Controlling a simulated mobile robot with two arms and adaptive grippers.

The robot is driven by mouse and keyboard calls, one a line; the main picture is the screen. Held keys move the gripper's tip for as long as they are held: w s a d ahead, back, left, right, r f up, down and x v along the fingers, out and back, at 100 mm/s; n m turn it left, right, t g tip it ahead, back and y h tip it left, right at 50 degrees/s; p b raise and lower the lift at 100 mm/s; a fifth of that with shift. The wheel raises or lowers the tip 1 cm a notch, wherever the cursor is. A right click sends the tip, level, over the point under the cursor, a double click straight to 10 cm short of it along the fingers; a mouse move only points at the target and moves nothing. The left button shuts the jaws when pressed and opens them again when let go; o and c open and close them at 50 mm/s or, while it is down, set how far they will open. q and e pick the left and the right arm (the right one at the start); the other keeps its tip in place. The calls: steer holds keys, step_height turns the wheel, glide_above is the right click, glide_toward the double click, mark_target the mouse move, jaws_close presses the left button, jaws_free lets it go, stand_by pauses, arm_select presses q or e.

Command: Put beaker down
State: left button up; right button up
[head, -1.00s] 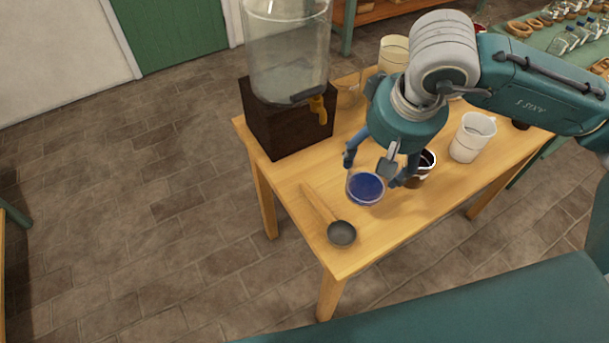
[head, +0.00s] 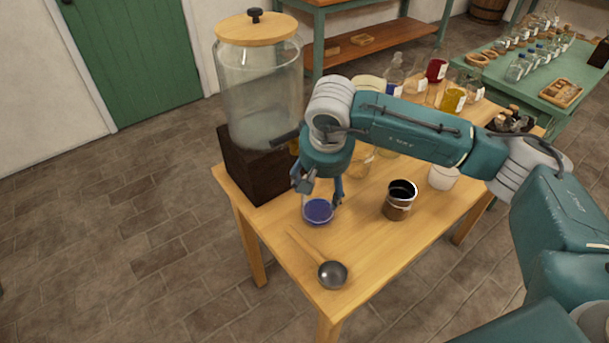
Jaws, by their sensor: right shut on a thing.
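A clear beaker with blue liquid (head: 318,211) is at the left part of the wooden table (head: 355,238), just right of the dark dispenser stand. My right gripper (head: 320,196) comes down over it, with fingers at its sides, shut on it. The beaker looks upright. I cannot tell whether its base touches the table top. My left gripper is not in view.
A ladle (head: 331,272) lies in front of the beaker. A glass dispenser (head: 260,95) stands on a dark block (head: 262,172) behind. A dark-filled pot (head: 398,200) and a white cup (head: 443,177) stand to the right. Several bottles and jars crowd the far end.

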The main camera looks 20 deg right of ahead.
mark_target(305, 177)
steer(key=w+a, duration=0.1)
steer(key=w+f+p, duration=0.1)
steer(key=w+a+p, duration=0.1)
steer(key=w, duration=0.1)
steer(key=shift+a+f, duration=0.2)
steer(key=shift+a, duration=0.15)
steer(key=shift+f, duration=0.2)
steer(key=o, duration=1.9)
steer(key=shift+s, duration=0.1)
